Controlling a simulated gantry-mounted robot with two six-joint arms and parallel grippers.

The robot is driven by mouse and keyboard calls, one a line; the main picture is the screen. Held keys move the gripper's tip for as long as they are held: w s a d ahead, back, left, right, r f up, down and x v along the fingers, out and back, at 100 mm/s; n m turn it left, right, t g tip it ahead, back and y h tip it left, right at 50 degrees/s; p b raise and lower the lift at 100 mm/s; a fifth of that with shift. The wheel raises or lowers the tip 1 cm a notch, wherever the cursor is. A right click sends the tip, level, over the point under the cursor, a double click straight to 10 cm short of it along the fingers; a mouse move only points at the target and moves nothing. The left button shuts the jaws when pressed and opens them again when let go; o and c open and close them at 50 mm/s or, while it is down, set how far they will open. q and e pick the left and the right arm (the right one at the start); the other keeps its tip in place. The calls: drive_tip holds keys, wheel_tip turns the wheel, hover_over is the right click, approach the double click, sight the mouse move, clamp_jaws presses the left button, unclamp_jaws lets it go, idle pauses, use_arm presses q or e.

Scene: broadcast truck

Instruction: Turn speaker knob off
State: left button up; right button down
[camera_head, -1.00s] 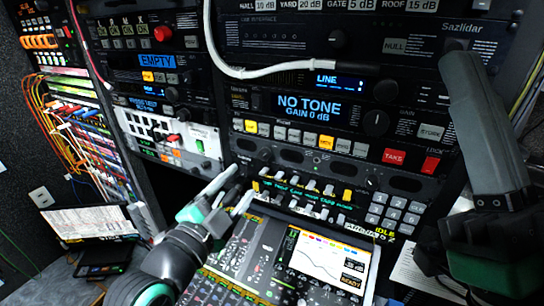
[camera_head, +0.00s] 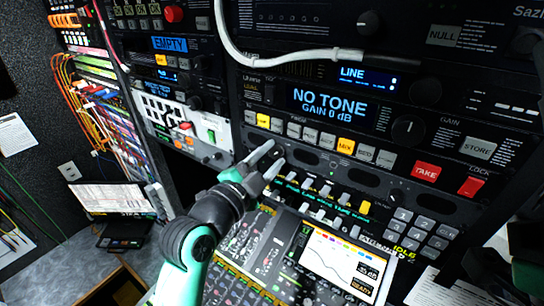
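My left gripper (camera_head: 276,153) reaches up from the bottom to the left end of a black panel with dark oval openings (camera_head: 305,158). Its two pale fingers are apart, and a small dark knob (camera_head: 275,152) shows at their tips. I cannot tell whether the fingers touch it. Another small dark knob (camera_head: 396,196) is at the right of the same panel. No readable label shows which one is the speaker knob. Of my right arm only dark parts show at the right edge; its fingertips are not visible.
Above is a unit reading "NO TONE" (camera_head: 330,102) with a large knob (camera_head: 408,129) and a row of buttons. Below are a lever panel (camera_head: 322,200) and a console with a screen (camera_head: 342,262). A white cable (camera_head: 290,57) hangs across the upper rack.

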use_arm(q)
clamp_jaws()
